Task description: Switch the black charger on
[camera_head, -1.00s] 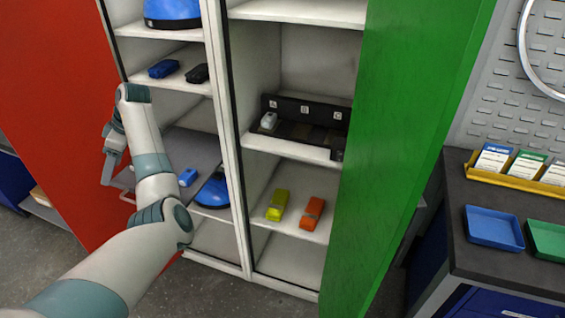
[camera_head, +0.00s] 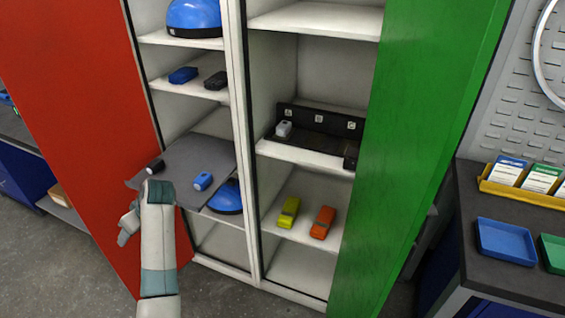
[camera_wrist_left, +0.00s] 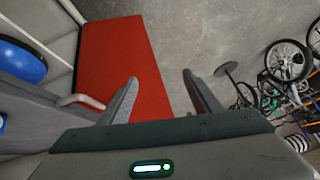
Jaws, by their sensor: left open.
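The black charger (camera_head: 316,130) stands on a shelf in the right half of the open cabinet. It has bays marked A, B and C. A white-grey battery (camera_head: 284,129) sits at A; B and C look empty. A dark block (camera_head: 351,155) is at its front right end; I cannot make out a switch. My left gripper (camera_head: 126,232) is low at the left, in front of the red door and well away from the charger. In the left wrist view its fingers (camera_wrist_left: 160,92) are apart with nothing between them. My right gripper is not in view.
A grey pull-out shelf (camera_head: 190,160) sticks out above my left gripper, carrying a blue battery (camera_head: 203,181) and a black one (camera_head: 155,165). The red door (camera_head: 75,110) and green door (camera_head: 420,120) stand open. Yellow (camera_head: 288,212) and orange (camera_head: 323,222) batteries lie below the charger.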

